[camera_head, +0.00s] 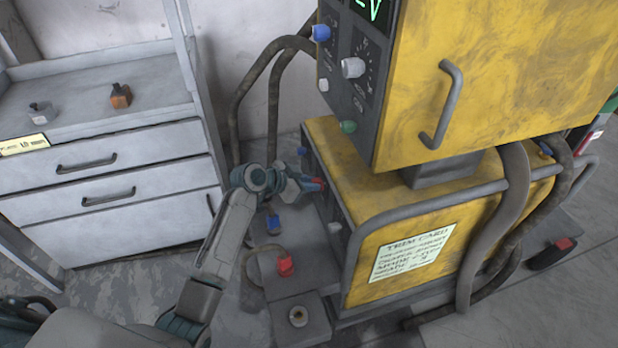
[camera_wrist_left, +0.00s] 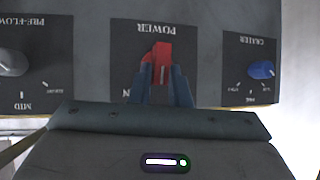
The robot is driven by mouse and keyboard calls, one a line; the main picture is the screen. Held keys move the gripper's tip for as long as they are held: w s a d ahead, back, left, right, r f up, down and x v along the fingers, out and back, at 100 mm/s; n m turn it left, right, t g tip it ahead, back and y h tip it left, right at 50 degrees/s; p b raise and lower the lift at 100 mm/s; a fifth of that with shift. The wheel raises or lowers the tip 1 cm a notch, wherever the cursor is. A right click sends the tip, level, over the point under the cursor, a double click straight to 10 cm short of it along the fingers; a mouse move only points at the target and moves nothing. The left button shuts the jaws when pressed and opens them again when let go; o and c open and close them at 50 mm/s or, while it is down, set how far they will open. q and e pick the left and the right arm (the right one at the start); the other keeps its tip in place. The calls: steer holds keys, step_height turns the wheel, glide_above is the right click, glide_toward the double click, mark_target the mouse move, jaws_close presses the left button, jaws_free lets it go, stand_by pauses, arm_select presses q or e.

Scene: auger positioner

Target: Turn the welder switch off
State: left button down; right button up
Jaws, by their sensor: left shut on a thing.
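The welder (camera_head: 450,215) is a worn yellow box with a dark front panel, right of centre in the head view. Its red power switch (camera_wrist_left: 162,62) sits on a dark plate marked POWER, shown upside down in the left wrist view. My left gripper (camera_wrist_left: 165,85) has its blue-grey fingers on either side of the red switch, shut on it. The switch's exact setting cannot be told. My right gripper is not in view.
A grey knob (camera_wrist_left: 12,60) and a blue knob (camera_wrist_left: 262,70) flank the switch. A yellow control box (camera_head: 500,70) stands above the welder. Cables (camera_head: 495,230) hang at the right. A drawer cabinet (camera_head: 110,170) stands left. A red connector (camera_head: 286,265) lies in front of the welder.

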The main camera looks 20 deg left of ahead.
arm_select(q)
steer(key=n+g+h+p, duration=0.2)
steer(key=n+g, duration=0.1)
steer(key=w+n+g+h+p, duration=0.1)
steer(key=n+g, duration=0.1)
steer(key=shift+w+a+f+h, duration=0.1)
steer(key=shift+a+f+h, duration=0.2)
steer(key=shift+a+h, duration=0.1)
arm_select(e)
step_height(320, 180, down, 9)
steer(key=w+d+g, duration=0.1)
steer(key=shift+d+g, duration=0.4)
arm_select(q)
steer(key=shift+f, duration=0.1)
